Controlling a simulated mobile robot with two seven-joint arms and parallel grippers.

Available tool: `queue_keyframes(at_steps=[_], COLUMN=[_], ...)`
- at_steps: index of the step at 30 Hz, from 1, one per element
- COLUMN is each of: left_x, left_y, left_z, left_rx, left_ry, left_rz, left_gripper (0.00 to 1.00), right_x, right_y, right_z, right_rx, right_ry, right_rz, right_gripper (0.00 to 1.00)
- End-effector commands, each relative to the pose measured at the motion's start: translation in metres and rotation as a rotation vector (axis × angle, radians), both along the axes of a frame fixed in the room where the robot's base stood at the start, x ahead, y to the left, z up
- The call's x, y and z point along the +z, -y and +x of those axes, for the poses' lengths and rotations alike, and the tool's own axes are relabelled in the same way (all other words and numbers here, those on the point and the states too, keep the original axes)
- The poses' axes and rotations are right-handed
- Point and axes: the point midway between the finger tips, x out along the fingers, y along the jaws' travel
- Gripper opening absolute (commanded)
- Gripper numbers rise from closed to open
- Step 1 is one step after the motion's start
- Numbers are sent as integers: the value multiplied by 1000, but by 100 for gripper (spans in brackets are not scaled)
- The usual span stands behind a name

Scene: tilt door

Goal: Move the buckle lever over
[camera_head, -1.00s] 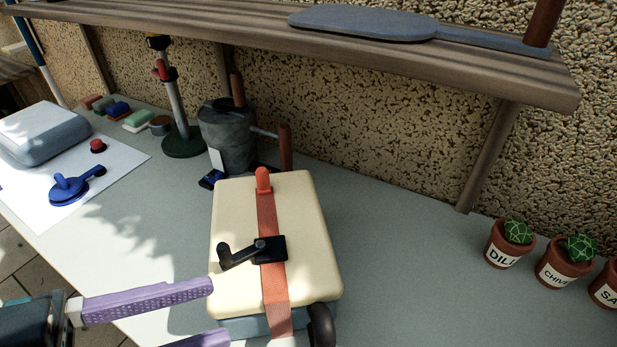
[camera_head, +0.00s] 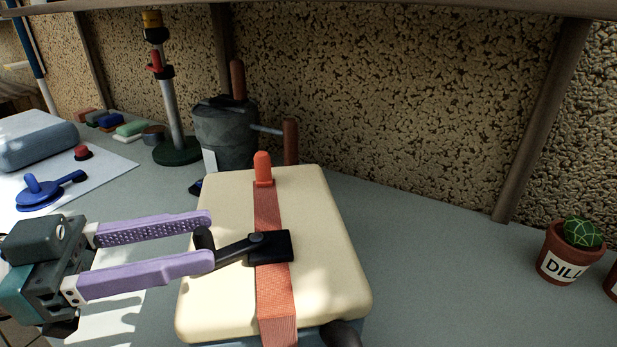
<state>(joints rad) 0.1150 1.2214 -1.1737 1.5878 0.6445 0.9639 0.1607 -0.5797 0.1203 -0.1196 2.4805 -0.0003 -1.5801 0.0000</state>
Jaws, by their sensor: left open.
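The black buckle (camera_head: 275,246) sits on an orange strap (camera_head: 271,292) that runs over a cream-coloured case (camera_head: 323,247). Its dark lever (camera_head: 236,250) points left from the buckle and ends in an upright knob (camera_head: 203,238). My left gripper (camera_head: 212,240) comes in from the left with its purple fingers apart. The knob end of the lever lies between the fingertips. The near finger overlaps part of the lever in the picture, and I cannot tell whether it touches. My right gripper is not in view.
An orange peg (camera_head: 263,168) stands at the strap's far end. Behind the case are a grey can (camera_head: 226,132) and a stand on a green base (camera_head: 178,150). A blue suction tool (camera_head: 45,190) lies at left. The bench on the right is clear up to a potted cactus (camera_head: 571,251).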

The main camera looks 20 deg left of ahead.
Motion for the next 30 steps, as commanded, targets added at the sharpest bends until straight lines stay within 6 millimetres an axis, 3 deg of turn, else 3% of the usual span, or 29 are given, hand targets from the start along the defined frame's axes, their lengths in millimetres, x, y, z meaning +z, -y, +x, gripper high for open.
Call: queue_keyframes(at_steps=[6,14,27,30], left_x=[0,-1,-1,-1], left_y=[15,16,16,16], left_z=[14,14,14,14], left_rx=[0,0,0,0], left_ry=[1,-1,-1,-1], left_rz=[-1,0,0,0], left_gripper=[50,50,2,0], right_x=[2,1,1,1], right_y=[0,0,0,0], right_z=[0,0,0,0], right_rx=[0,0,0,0], right_ry=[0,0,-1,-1], right_rz=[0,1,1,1], right_gripper=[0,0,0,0])
